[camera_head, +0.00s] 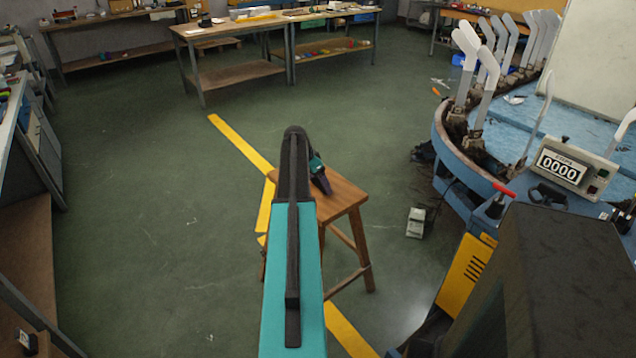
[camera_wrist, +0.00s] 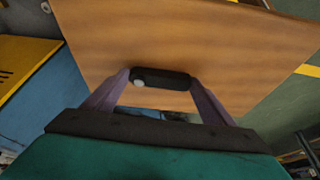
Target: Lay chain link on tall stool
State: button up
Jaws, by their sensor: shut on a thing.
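The tall wooden stool (camera_head: 342,194) stands on the green floor in the middle of the head view, partly hidden behind my arm. Its brown seat (camera_wrist: 190,40) fills much of the wrist view. My gripper (camera_wrist: 160,82) is shut on the chain link (camera_wrist: 172,79), a small dark rounded piece with a pale round spot at its left end. The link lies across between the two purple fingers, in front of the seat. In the head view my gripper (camera_head: 322,180) is over the seat. I cannot tell whether the link touches the wood.
A blue round machine (camera_head: 450,155) with grey upright forms and a counter box (camera_head: 570,168) stands at the right. A grey pedal box (camera_head: 416,222) is on the floor beside the stool. Workbenches line the back and left. The floor left of the stool is clear.

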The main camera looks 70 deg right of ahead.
jog(key=o, duration=1.2)
jog(key=shift+f, duration=0.1)
jog(key=b+v, duration=0.1)
jog(key=v, duration=1.1)
jog(key=shift+s, duration=0.1)
